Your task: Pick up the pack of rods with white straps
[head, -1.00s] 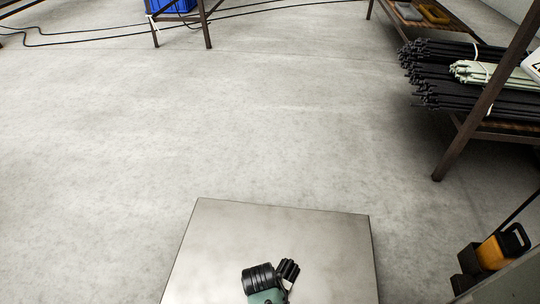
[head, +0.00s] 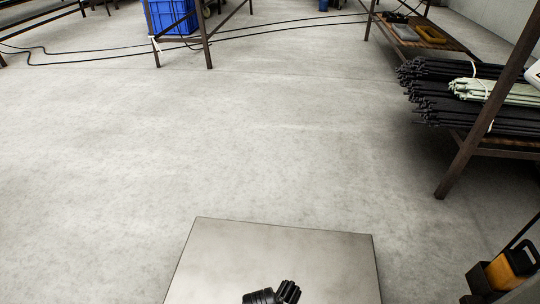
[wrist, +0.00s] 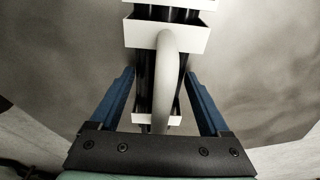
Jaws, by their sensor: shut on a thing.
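The pack of black rods with white straps (wrist: 146,68) runs up the middle of the wrist view, with wide white bands across it and a pale grey curved handle (wrist: 168,70) on top. My gripper (wrist: 159,76) has its blue fingers on either side of the pack and is shut on it. In the head view the dark rod ends of the pack (head: 288,291) show at the bottom edge, above a grey metal plate (head: 280,250). Most of my gripper is cut off there.
A rack at the right (head: 462,165) holds stacked black rods (head: 435,90) and pale green rods (head: 490,92). A yellow and black object (head: 510,265) is at the lower right. A blue crate (head: 170,16) stands at the back by a table frame. The middle floor is clear.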

